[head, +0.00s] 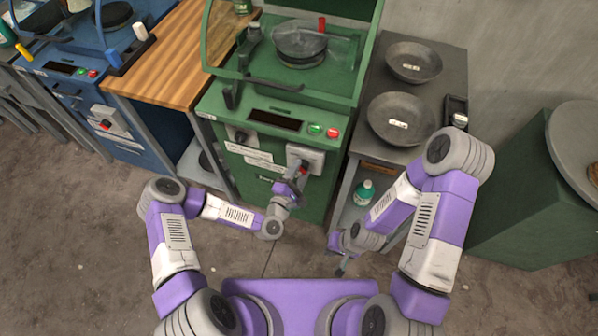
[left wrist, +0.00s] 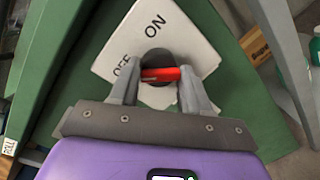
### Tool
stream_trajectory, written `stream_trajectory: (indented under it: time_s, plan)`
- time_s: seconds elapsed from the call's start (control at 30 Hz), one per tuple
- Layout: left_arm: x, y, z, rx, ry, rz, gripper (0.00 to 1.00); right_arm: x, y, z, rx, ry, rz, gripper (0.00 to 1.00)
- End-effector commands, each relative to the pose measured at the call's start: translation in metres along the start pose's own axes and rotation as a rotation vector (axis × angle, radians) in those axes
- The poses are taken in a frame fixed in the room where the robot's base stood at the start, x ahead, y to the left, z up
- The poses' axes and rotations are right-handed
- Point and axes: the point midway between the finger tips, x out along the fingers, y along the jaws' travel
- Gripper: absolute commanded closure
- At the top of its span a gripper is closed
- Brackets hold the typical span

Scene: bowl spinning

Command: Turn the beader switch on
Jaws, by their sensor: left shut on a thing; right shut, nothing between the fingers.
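The beader switch is a white plate (left wrist: 193,36) with a dark round base and a red handle (left wrist: 160,74). The words ON and OFF show on the plate. In the left wrist view the red handle lies level, its left end close to OFF. In the head view the switch plate (head: 314,156) is on the green machine's front, partly hidden by my gripper. My left gripper (left wrist: 160,82) is shut on the red handle, one finger at each end; it also shows in the head view (head: 299,174). My right gripper (head: 341,268) is shut and empty, low and away from the machine.
The green machine (head: 225,112) has a clear-fronted hood, a bowl inside, and green and red buttons. A grey table (head: 437,90) with two bowls stands right of it. A wooden-topped bench (head: 166,68) and a blue machine (head: 66,100) stand left. A green bottle (head: 364,193) stands under the grey table.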

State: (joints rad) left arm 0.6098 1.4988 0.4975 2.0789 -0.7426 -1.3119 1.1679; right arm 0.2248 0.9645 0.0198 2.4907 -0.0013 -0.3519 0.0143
Motion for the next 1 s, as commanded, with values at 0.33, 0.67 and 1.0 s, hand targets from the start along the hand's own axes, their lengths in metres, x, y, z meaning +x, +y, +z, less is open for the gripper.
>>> stream_trajectory:
  time_s: [0.33, 0.67, 1.0]
  plan:
    - [0.001, 0.004, 0.002, 0.214, 0.015, -0.017, 0.84, -0.005, -0.002, 0.000, 0.000, 0.000, 0.000, 1.00]
    - [0.001, 0.005, 0.003, 0.525, 0.037, -0.048, 0.84, -0.012, -0.004, 0.001, 0.000, 0.000, 0.000, 1.00]
    - [0.002, 0.005, 0.005, 0.845, 0.059, -0.081, 0.84, -0.019, -0.007, 0.001, 0.000, 0.000, 0.000, 1.00]
